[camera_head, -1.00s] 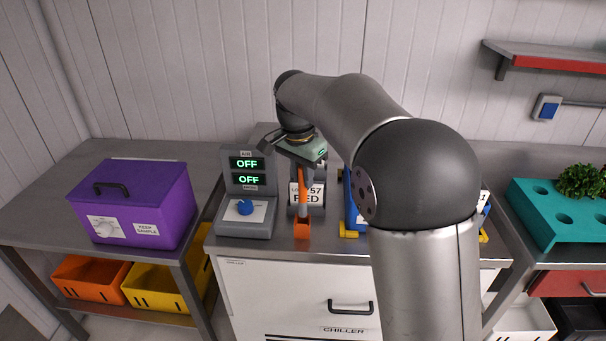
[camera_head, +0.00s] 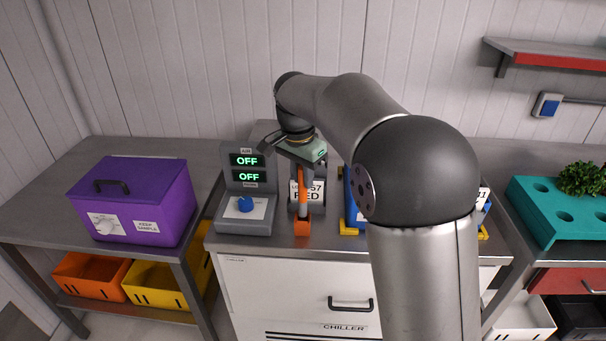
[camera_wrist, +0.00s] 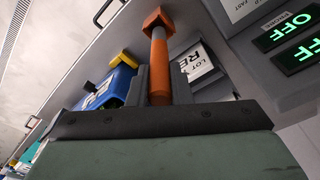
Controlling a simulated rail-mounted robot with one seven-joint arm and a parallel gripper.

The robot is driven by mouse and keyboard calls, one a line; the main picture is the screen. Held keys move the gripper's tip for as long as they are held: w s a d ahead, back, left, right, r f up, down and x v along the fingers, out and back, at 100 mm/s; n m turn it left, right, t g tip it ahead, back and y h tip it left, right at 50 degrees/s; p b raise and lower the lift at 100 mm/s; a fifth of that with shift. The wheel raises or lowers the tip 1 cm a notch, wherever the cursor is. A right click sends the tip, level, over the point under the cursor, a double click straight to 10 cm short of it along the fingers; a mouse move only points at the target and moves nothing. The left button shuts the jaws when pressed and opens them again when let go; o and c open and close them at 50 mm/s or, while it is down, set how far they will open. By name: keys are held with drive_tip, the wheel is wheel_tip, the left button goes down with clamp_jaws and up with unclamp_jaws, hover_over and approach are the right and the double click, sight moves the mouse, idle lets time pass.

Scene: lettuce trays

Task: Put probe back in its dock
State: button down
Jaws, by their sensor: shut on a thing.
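The probe (camera_wrist: 160,77) has an orange handle and a short grey shaft. It hangs below my gripper (camera_head: 302,162), which is shut on it. In the wrist view my gripper (camera_wrist: 155,98) holds the handle, and the shaft points to an orange block. The probe is roughly upright and lined up with the block. I cannot tell how deep its tip sits in it.
A grey holder with a label (camera_head: 314,190) is just behind the probe. A blue box (camera_head: 352,212) with yellow feet is on the right. A purple box (camera_head: 150,205) is farther left.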

sight(303, 191)
drive_tip(key=shift+f+b, duration=0.9)
drive_tip(key=shift+f, duration=0.6)
drive_tip(key=shift+f+b, duration=0.65)
drive_tip(key=shift+f, duration=0.3)
drive_tip(key=c, duration=0.8)
unclamp_jaws()
drive_tip(key=shift+c, duration=0.2)
